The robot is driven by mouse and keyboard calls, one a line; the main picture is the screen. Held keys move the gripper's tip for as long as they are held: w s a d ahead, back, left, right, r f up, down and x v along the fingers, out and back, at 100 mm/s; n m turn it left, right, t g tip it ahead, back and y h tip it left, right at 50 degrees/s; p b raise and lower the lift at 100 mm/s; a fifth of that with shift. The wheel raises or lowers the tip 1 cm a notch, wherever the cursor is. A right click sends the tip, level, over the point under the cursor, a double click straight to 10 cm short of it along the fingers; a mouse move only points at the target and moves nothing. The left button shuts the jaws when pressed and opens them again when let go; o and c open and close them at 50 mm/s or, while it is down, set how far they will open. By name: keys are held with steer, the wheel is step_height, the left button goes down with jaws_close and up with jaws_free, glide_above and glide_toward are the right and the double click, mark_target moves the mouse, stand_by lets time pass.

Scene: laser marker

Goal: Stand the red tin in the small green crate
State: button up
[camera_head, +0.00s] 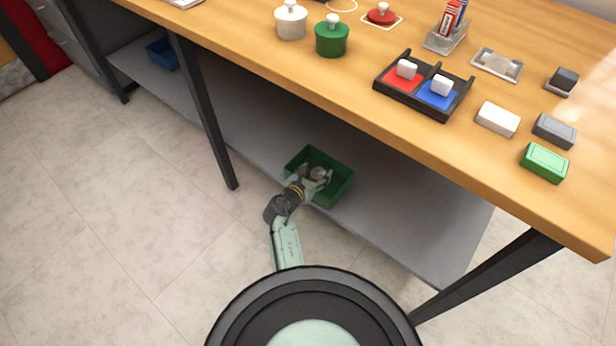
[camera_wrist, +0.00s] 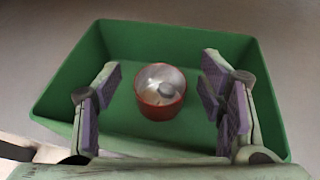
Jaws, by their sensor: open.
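The small green crate (camera_head: 338,192) sits on the grey lower shelf under the table; its walls and floor fill much of the wrist view (camera_wrist: 70,75). The red tin (camera_wrist: 162,110) stands upright on the crate floor, near the middle, its open top facing the camera. Its inside is pale, with a small grey thing in it that I cannot identify. My gripper (camera_wrist: 160,80) is open, with purple-padded fingers on the left and right of the tin and gaps on both sides. In the head view my gripper (camera_head: 314,180) reaches down into the crate and partly hides the tin.
The wooden tabletop (camera_head: 230,38) is above the shelf (camera_head: 420,225). On it are a green pot (camera_head: 331,38), a white pot (camera_head: 291,20), a black tray (camera_head: 420,95) and several small boxes. A dark table leg (camera_head: 208,115) is left of the crate. A blue bin (camera_head: 163,53) is farther left.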

steer(key=v, duration=1.2)
steer(key=shift+r+p, duration=0.35)
steer(key=shift+a, duration=0.15)
